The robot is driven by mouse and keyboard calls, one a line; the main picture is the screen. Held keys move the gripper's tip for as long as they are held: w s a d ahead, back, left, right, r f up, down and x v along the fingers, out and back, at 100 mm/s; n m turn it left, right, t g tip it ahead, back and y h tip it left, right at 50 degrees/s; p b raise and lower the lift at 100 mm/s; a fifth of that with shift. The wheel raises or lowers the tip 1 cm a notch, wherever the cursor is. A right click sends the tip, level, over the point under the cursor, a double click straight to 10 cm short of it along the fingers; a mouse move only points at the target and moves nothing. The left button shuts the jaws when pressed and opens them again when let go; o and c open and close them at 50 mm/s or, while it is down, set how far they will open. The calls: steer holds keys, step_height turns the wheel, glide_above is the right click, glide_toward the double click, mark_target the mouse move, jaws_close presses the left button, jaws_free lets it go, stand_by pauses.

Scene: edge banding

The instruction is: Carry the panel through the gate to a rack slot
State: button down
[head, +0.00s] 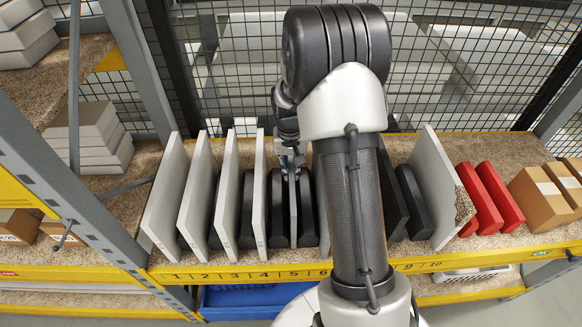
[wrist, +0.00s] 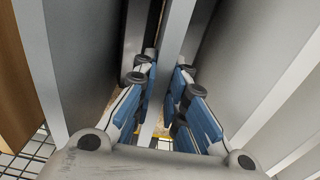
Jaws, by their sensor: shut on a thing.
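My gripper (head: 290,160) is over the rack, partly hidden by my arm in the head view. In the wrist view my gripper (wrist: 162,100) has its blue-padded fingers shut on a thin grey panel (wrist: 178,50). In the head view this panel (head: 293,212) stands upright between two dark rounded blocks, near the label 5. Its lower edge is close to the rack board (head: 214,258); I cannot tell whether it is fully seated. Several pale panels (head: 166,200) stand upright to its left. I cannot make out a gate.
A wider grey panel (head: 437,190), red blocks (head: 490,200) and cardboard boxes (head: 540,195) stand to the right. A grey post (head: 75,180) rises at left. Black mesh (head: 235,60) closes off the back. A blue bin (head: 250,300) sits below. Neighbouring panels leave little side room.

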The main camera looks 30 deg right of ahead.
steer(key=shift+r, duration=0.1)
steer(key=c, duration=1.5)
jaws_free()
steer(key=shift+c, duration=0.2)
step_height(320, 180, up, 12)
steer(key=shift+s+a, duration=0.15)
steer(key=shift+a, duration=0.15)
steer(key=s+a+r+n+t, duration=0.1)
steer(key=s+a+r+n, duration=0.1)
steer(key=s+a+r, duration=0.4)
steer(key=s+a+r+n+t+b, duration=0.1)
steer(key=s+a+n, duration=0.1)
steer(key=s+a, duration=0.3)
steer(key=s+a+r+n+t+b, duration=0.1)
steer(key=s+a, duration=0.4)
steer(key=s, duration=0.8)
steer(key=shift+s+a+r+n+t+b, duration=0.2)
steer(key=shift+s+r+n+t+b, duration=0.2)
steer(key=shift+r+t, duration=0.15)
